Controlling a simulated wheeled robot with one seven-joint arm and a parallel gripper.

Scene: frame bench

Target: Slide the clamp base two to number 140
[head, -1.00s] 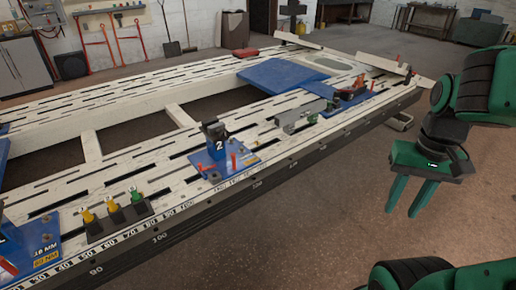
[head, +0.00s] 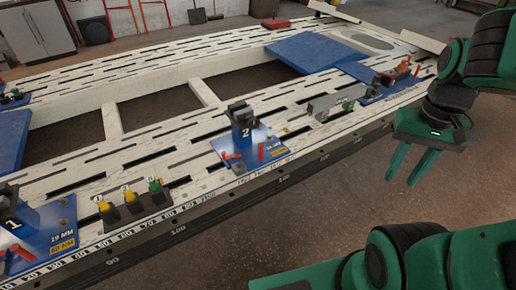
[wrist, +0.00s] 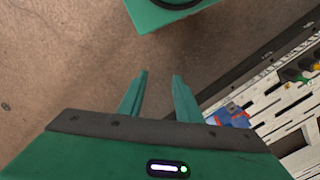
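Clamp base two is a blue plate (head: 225,150) with a dark upright block marked 2 and red handles. It sits on the near slotted rail of the white frame bench (head: 185,160), behind the numbered scale (head: 150,229) on the rail's front edge. In the head view the large scale numbers 90 and 100 are readable; 140 I cannot make out. My gripper (head: 410,166) hangs in the air off the bench's front side, right of clamp base two, with its fingers apart and nothing between them. In the wrist view the gripper (wrist: 158,82) is over bare floor.
Clamp base one (head: 40,232) stands at the left on the same rail, with yellow and green knobbed pieces (head: 130,205) between it and base two. A grey clamp piece (head: 333,104) and another blue base (head: 390,86) lie farther right. The floor in front is clear.

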